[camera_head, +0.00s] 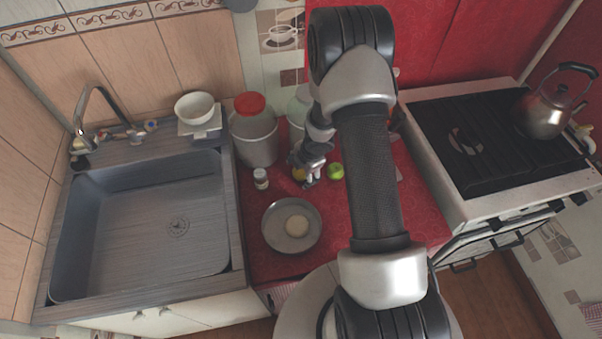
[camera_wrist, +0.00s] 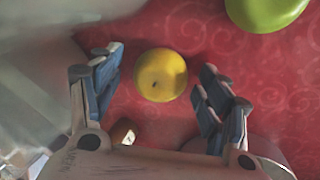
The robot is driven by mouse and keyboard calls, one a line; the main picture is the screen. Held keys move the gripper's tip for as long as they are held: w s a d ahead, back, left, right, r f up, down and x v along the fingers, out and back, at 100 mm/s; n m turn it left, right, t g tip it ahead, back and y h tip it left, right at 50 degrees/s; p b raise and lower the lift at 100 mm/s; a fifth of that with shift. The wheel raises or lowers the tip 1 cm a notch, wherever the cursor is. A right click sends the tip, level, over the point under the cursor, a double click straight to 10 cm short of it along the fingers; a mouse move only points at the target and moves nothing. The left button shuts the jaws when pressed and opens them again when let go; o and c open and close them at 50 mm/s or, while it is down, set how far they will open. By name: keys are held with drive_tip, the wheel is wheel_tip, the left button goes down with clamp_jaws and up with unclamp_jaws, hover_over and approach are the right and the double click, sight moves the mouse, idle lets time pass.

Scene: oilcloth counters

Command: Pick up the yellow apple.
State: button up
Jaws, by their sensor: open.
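The yellow apple (camera_wrist: 161,75) lies on the red oilcloth between and just beyond my open fingertips in the wrist view. In the head view the apple (camera_head: 298,174) is partly hidden by my gripper (camera_head: 310,178). My gripper also shows in the wrist view (camera_wrist: 160,82), with its blue-padded fingers spread to either side of the apple and nothing held. A gap shows between the apple and each finger.
A green apple (camera_head: 335,171) sits close to the right. A small jar (camera_head: 261,178) stands to the left, and a metal pan (camera_head: 272,228) in front. A grey bucket (camera_head: 255,140) stands behind. The sink (camera_head: 140,240) is left, the stove (camera_head: 470,150) right.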

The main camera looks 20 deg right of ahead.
drive_tip(key=shift+c, duration=0.6)
drive_tip(key=c, duration=1.1)
drive_tip(key=shift+o, duration=0.2)
drive_tip(key=shift+r, duration=0.2)
